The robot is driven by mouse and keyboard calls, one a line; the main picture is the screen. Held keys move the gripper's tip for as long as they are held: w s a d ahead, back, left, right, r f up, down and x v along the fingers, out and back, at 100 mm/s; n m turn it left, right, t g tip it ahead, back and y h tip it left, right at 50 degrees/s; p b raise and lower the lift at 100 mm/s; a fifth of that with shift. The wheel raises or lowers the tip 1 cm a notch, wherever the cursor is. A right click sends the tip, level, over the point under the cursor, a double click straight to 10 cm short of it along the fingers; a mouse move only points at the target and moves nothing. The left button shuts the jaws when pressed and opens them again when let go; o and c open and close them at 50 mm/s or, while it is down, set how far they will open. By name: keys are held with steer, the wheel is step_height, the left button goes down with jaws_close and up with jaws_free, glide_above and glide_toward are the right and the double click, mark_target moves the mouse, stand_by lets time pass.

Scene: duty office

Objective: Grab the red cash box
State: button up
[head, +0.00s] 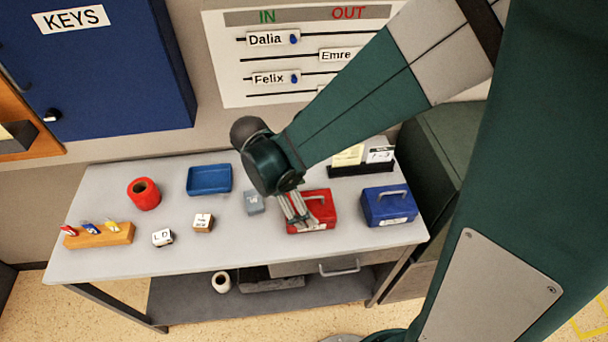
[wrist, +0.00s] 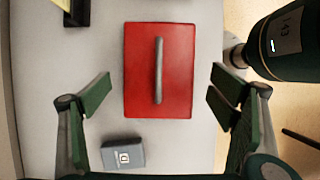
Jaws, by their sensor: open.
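The red cash box (head: 322,212) stands on the grey table, right of its middle, with a grey bar handle on its lid. In the wrist view the red cash box (wrist: 178,70) lies ahead of my fingers, its handle running along the picture's up-down direction. My gripper (head: 297,210) is above the box in the head view and hides part of its left side. In the wrist view my gripper (wrist: 160,92) is open and empty, one finger on each side of the box with gaps to both. Whether the fingertips are at box height I cannot tell.
A blue cash box (head: 388,206) stands close to the right. A small grey block (head: 254,203) is to the left, also in the wrist view (wrist: 123,153). A black card holder (head: 360,169) stands behind. A blue tray (head: 209,180) and red roll (head: 144,194) are farther left.

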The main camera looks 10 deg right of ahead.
mark_target(309, 208)
steer(key=shift+f, duration=0.15)
steer(key=shift+x, duration=2.5)
steer(key=shift+w, duration=0.1)
steer(key=shift+c, duration=0.7)
steer(key=c, duration=1.4)
step_height(309, 208, up, 18)
steer(key=shift+r+p, duration=0.1)
steer(key=shift+p, duration=0.6)
